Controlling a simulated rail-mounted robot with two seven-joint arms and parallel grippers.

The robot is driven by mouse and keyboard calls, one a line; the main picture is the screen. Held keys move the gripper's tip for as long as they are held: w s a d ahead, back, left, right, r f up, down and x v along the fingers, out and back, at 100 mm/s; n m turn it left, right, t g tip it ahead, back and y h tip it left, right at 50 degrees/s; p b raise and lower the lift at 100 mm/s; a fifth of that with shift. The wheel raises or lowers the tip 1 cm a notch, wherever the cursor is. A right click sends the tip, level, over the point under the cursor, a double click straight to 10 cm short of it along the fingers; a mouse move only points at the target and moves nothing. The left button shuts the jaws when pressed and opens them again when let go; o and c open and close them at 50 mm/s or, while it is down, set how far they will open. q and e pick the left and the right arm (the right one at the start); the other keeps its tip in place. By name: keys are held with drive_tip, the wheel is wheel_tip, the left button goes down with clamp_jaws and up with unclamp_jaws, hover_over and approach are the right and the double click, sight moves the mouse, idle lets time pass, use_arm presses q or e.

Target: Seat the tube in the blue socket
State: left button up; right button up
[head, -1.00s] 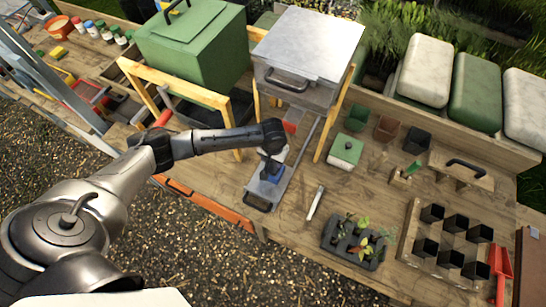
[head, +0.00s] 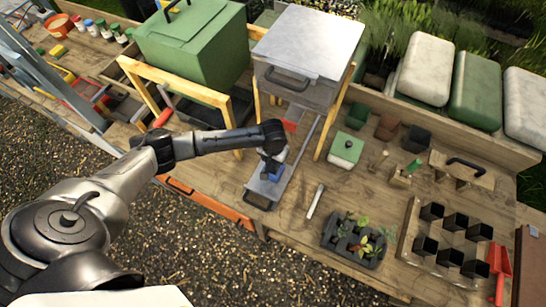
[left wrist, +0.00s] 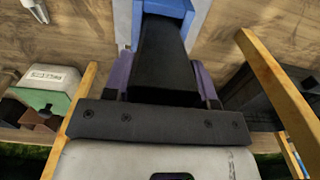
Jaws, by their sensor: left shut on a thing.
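My left gripper (head: 270,160) reaches in from the left and points down over a grey metal tray (head: 262,190). The blue socket (head: 272,172) is on this tray, right under the gripper and partly hidden by it. In the left wrist view my black gripper (left wrist: 162,50) covers the middle, with the blue socket (left wrist: 168,7) at the top edge. Purple parts show on both sides of the gripper. The gripper is shut on the tube, which is mostly hidden; I cannot tell how deep it sits. My right gripper is not in view.
A metal box (head: 305,60) on a wooden stand rises just behind the gripper. A green box (head: 190,45) stands on another stand to the left. A pale stick (head: 315,201) and a dark seedling tray (head: 352,240) lie on the bench to the right.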

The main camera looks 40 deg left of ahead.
use_arm(q)
drive_tip(key=shift+f, duration=0.2)
drive_tip(key=shift+f, duration=0.4)
idle(0.3)
drive_tip(key=shift+f, duration=0.35)
drive_tip(key=shift+f, duration=0.15)
idle(0.5)
drive_tip(key=shift+f, duration=0.15)
idle(0.5)
drive_tip(key=shift+f+p, duration=0.15)
drive_tip(key=shift+p, duration=0.2)
drive_tip(key=shift+f, duration=0.1)
idle(0.4)
